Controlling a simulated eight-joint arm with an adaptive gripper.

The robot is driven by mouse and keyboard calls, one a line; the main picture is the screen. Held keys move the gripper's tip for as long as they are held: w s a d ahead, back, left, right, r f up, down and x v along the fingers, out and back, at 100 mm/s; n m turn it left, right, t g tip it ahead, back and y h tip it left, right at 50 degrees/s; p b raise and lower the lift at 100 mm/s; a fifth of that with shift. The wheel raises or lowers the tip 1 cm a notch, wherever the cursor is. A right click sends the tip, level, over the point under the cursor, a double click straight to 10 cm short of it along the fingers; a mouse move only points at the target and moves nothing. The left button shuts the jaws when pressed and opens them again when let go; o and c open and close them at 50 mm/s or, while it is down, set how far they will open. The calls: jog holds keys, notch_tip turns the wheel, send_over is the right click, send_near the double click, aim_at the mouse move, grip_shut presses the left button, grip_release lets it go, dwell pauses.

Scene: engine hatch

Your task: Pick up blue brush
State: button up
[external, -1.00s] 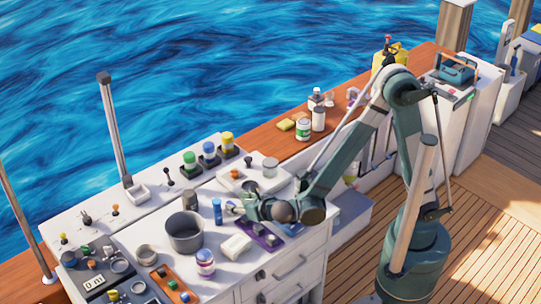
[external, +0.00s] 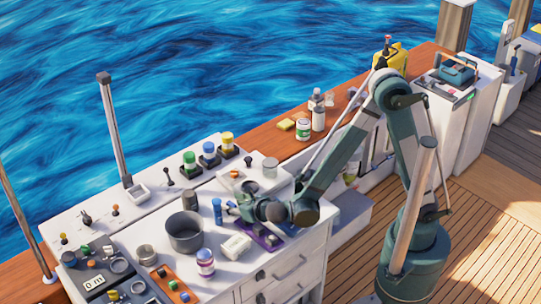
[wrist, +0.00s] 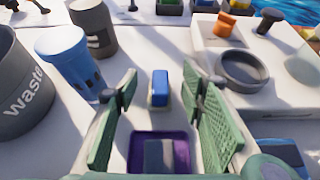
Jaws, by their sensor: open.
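In the wrist view a small upright blue piece on a pale base, which looks like the blue brush (wrist: 160,88), stands on the white counter. My gripper (wrist: 161,100) is open, with one green padded finger on each side of this piece and a visible gap to both. It holds nothing. In the external view my gripper (external: 236,208) is low over the counter, just right of a blue cup-like cylinder (external: 217,211). The brush is hidden or too small to make out there.
A purple tray (wrist: 133,160) with a grey block lies on the near side of the brush. A grey waste bin (wrist: 18,90) and the blue cylinder stand left, a dark grey canister (wrist: 93,30) behind. A white panel with a round dish (wrist: 243,70) is at right.

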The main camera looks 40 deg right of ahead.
jog(key=shift+w+f, duration=0.35)
jog(key=shift+w, duration=0.3)
jog(key=shift+c, duration=0.7)
jog(key=c, duration=1)
